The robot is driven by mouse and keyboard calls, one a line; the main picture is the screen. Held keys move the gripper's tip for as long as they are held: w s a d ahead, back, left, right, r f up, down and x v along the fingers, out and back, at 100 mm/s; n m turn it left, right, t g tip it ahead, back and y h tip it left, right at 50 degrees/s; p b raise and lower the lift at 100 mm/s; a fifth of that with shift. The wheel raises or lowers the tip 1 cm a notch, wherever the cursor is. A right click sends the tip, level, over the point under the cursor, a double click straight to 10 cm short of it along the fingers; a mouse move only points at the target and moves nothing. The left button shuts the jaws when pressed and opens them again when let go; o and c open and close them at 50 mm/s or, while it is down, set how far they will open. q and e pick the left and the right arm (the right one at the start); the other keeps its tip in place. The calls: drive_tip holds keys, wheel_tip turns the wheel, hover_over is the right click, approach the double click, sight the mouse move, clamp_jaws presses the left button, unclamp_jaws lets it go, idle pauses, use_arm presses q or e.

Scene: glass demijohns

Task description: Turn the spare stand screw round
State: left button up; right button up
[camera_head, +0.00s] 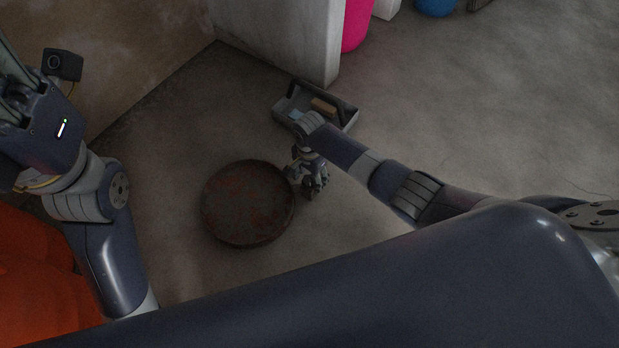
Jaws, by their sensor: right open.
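I cannot make out the spare stand screw; it may be too small or hidden by my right arm. My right gripper (311,186) is open and points down near the floor, just right of a round rusty disc-like piece (248,204). Whether it touches the disc is not clear. My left gripper (14,88) is at the upper left, cut off by the picture's edge, so its fingertips are hidden.
A grey open tray (346,122) with a tan block (323,107) and a light blue item lies behind my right wrist. A pale wall end (290,40) stands behind it. Orange rounded shapes (35,275) are at lower left. Floor at right is clear.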

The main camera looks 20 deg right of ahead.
drive_tip(key=c, duration=1)
drive_tip(key=shift+c, duration=0.2)
